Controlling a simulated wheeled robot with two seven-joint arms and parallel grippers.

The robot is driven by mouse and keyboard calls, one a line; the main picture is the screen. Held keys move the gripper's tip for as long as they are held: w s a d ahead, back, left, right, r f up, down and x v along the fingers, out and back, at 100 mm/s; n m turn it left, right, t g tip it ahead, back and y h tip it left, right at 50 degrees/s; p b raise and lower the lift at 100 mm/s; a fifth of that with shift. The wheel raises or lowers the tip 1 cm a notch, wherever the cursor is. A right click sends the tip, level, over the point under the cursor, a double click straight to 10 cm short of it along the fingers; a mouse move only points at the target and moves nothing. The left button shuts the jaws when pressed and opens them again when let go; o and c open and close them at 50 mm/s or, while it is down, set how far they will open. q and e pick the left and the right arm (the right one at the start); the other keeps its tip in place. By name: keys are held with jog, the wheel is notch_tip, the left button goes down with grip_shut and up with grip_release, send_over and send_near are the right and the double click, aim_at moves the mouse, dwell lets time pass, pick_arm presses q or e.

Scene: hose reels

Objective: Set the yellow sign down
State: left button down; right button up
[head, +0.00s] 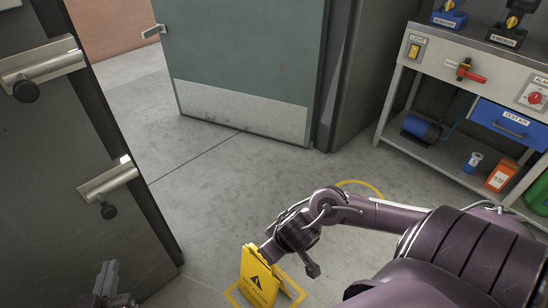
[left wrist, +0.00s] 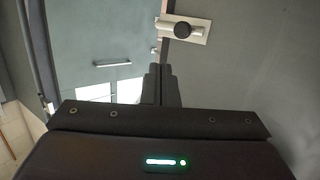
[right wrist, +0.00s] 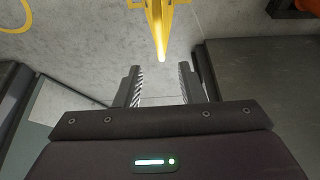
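The yellow sign (head: 257,278) with a black warning triangle stands upright on the floor, within or beside a yellow outline (head: 292,288), at the bottom of the head view. In the right wrist view the sign (right wrist: 160,28) is seen edge-on, its near end just beyond the fingertips. My right gripper (right wrist: 161,80) is open, with a clear gap between its fingers and nothing held.
A dark door (head: 70,150) with latches stands at the left, close to my left gripper. A green door (head: 245,65) is at the back. A workbench (head: 450,65) with a lower shelf stands at the right. The mid floor is clear.

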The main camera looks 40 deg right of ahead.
jog(key=a+r+n+t+y, duration=0.1)
jog(key=a+r+n+y, duration=0.15)
jog(key=a, duration=0.55)
jog(key=a+r+n+t+y, duration=0.1)
jog(key=a+r+y, duration=0.15)
jog(key=a, duration=0.55)
pick_arm(q)
jog(key=shift+s+f+g, duration=0.2)
jog(key=shift+f+g, duration=0.2)
jog(key=shift+f, duration=0.2)
pick_arm(e)
jog(key=w+a+r+t, duration=0.2)
jog(key=r+t, duration=0.1)
jog(key=r, duration=0.3)
jog(key=w+a+r+t+y, duration=0.1)
jog(key=w+a+r+t, duration=0.1)
jog(key=r, duration=0.4)
jog(key=shift+w+r+t, duration=0.4)
jog(key=shift+w+t, duration=0.35)
jog(key=shift+t, duration=0.45)
